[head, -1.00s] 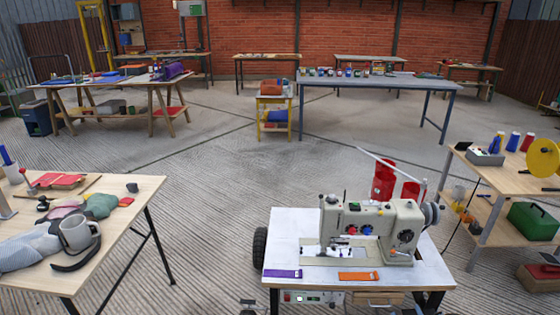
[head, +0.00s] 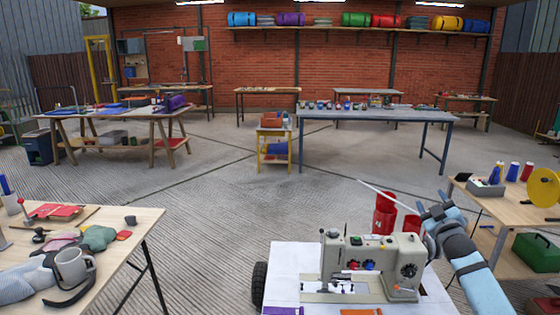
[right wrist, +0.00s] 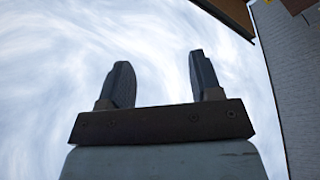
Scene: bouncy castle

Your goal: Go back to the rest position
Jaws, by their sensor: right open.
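My right gripper (head: 438,207) is raised at the right of the head view, over the right end of the sewing machine's table. In the right wrist view its two dark fingers (right wrist: 159,84) are apart with nothing between them, and sky lies behind them. The cream sewing machine (head: 372,263) stands on a white-topped table (head: 284,262) in front of me. My left gripper does not show.
A wooden bench (head: 500,210) at the right holds thread spools.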

